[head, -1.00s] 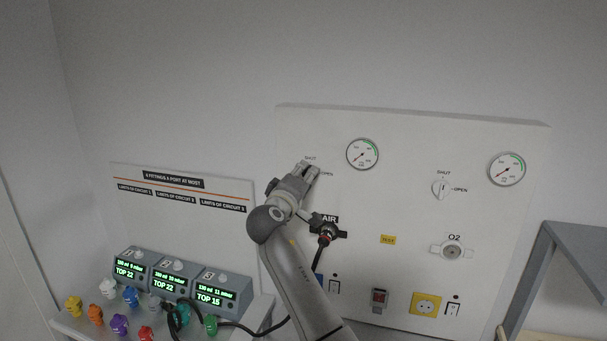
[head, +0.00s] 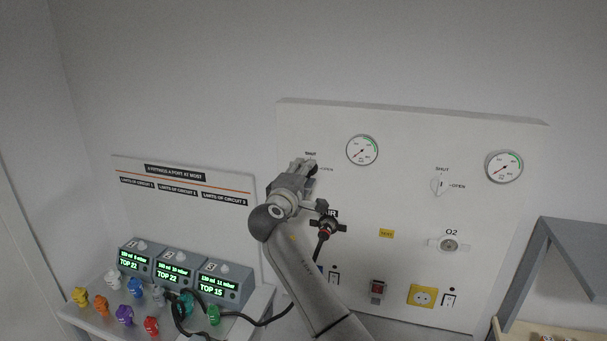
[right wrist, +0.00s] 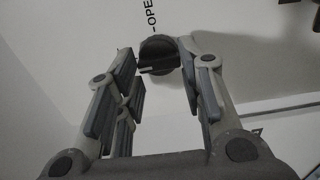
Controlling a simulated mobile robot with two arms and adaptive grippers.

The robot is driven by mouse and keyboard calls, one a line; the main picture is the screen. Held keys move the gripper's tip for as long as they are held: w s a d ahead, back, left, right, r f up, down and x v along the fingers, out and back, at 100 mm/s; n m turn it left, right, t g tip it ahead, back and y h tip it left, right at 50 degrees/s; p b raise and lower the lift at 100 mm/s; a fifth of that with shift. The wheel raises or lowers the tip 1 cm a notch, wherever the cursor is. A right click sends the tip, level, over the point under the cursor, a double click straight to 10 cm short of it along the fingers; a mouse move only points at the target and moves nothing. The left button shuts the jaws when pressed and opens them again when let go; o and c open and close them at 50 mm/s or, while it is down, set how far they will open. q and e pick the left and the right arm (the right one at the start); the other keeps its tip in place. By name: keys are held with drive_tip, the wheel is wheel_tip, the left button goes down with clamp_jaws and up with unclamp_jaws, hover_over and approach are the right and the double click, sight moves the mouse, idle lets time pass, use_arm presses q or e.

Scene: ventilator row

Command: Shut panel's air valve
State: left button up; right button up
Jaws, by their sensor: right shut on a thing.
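The white wall panel (head: 400,210) carries the air valve at its upper left, below a "SHUT" label (head: 310,154) and left of an "OPEN" label. My right gripper (head: 307,167) is at this valve and hides its knob in the head view. In the right wrist view the dark round knob (right wrist: 158,50) sits between the fingertips of my right gripper (right wrist: 160,62), which are shut on it. An "OPEN" label (right wrist: 150,14) shows beyond the knob. My left gripper is not in view.
A hose is plugged into the air outlet (head: 327,226) below my gripper. The O2 valve (head: 440,184), O2 outlet (head: 448,245) and two gauges are on the panel. Several coloured fittings and three display units (head: 220,285) stand at lower left. A grey frame (head: 535,270) stands right.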

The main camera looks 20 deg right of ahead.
drive_tip(key=shift+r, duration=0.1)
drive_tip(key=o, duration=1)
drive_tip(key=v, duration=1.2)
drive_tip(key=shift+w, duration=0.1)
